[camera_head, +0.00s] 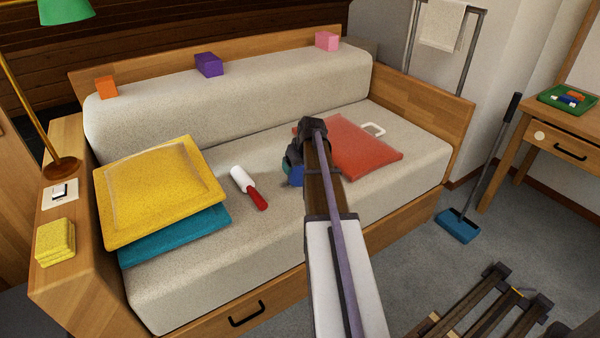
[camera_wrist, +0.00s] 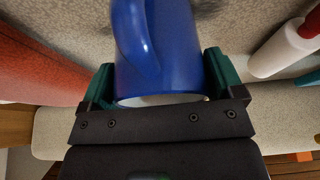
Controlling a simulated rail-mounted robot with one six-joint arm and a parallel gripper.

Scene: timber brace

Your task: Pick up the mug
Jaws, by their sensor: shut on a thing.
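A blue mug (camera_wrist: 165,50) fills the middle of the wrist view, with its handle at the upper left and a strip of its pale rim at the bottom. My gripper (camera_wrist: 160,85) has its green fingers on either side of the mug and is shut on it. In the head view my gripper (camera_head: 292,172) is over the sofa seat, left of the red cushion. Only a small blue part of the mug (camera_head: 292,171) shows there; my arm hides the rest. Whether the mug touches the seat cannot be told.
The sofa seat (camera_head: 270,235) holds a red cushion (camera_head: 362,148), a white frame-like object (camera_head: 374,130), a lint roller (camera_head: 249,187) and stacked yellow (camera_head: 160,190) and teal (camera_head: 180,236) cushions. Coloured blocks (camera_head: 208,64) stand on the backrest. Seat front near the lint roller is clear.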

